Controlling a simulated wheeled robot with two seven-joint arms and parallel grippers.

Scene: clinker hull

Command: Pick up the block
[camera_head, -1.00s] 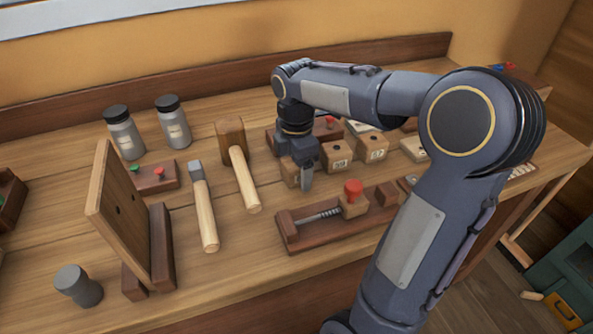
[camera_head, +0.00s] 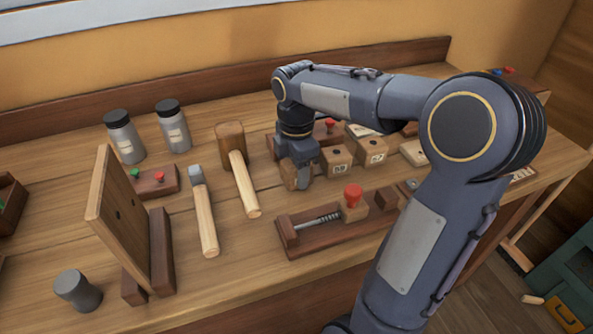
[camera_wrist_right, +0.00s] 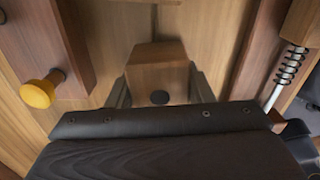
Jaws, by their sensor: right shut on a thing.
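A small brown wooden block (camera_head: 289,177) stands on the workbench, left of two similar blocks. My right gripper (camera_head: 297,178) points down over it and is shut on it, one finger showing against its right side. In the right wrist view the block (camera_wrist_right: 157,72) sits between the two fingers, with a dark round hole in its face. The gripper body hides its lower part there. I cannot tell whether it touches the bench. My left gripper is not in view.
Two numbered blocks (camera_head: 336,161) (camera_head: 369,151) stand close to the right. A screw clamp with a red knob (camera_head: 353,192) lies in front. A mallet (camera_head: 238,168) and a hammer (camera_head: 203,212) lie left. Bare bench (camera_head: 225,275) shows at the front.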

